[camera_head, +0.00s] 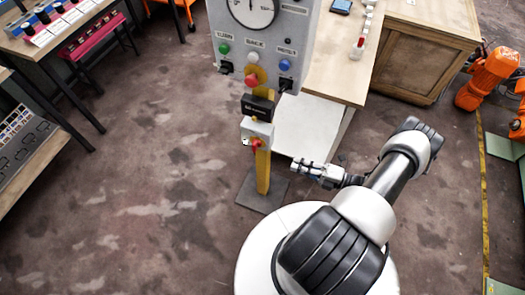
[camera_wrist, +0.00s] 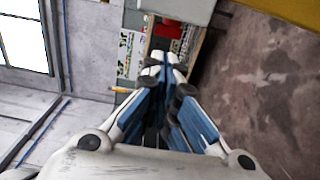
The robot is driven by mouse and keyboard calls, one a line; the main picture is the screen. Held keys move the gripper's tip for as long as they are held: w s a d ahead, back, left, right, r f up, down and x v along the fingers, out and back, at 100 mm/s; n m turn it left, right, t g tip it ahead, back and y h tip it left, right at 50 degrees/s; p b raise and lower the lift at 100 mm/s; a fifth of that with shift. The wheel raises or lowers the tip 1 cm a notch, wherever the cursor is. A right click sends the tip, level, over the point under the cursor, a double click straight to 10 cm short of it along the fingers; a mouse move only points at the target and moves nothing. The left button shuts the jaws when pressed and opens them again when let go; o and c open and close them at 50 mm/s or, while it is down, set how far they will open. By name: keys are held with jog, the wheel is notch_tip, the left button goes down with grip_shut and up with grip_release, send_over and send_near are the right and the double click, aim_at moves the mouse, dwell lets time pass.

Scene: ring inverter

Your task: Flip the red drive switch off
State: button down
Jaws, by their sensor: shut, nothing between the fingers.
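A small red switch (camera_head: 256,143) sits on the front of a light grey box (camera_head: 262,129) on a yellow post, at the middle of the head view. Which way its lever points is too small to tell. My gripper (camera_head: 297,164) is to the right of the switch and a little lower in the picture, apart from it, with its fingers pointing left towards the post. In the wrist view my gripper (camera_wrist: 164,60) is shut with nothing between the fingertips. The switch cannot be made out clearly in the wrist view.
Above the box is a grey control panel (camera_head: 297,45) with a gauge, coloured buttons and a red mushroom button (camera_head: 252,80). A wooden bench (camera_head: 335,75) stands to the right behind it. An orange robot arm (camera_head: 490,75) is at far right. The floor left of the post is clear.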

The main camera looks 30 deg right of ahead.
aim_at(256, 146)
jog(key=b+x, duration=0.1)
jog(key=x, duration=1.3)
jog(key=shift+d+r, duration=0.1)
jog(key=shift+r, duration=0.05)
jog(key=shift+g, duration=0.3)
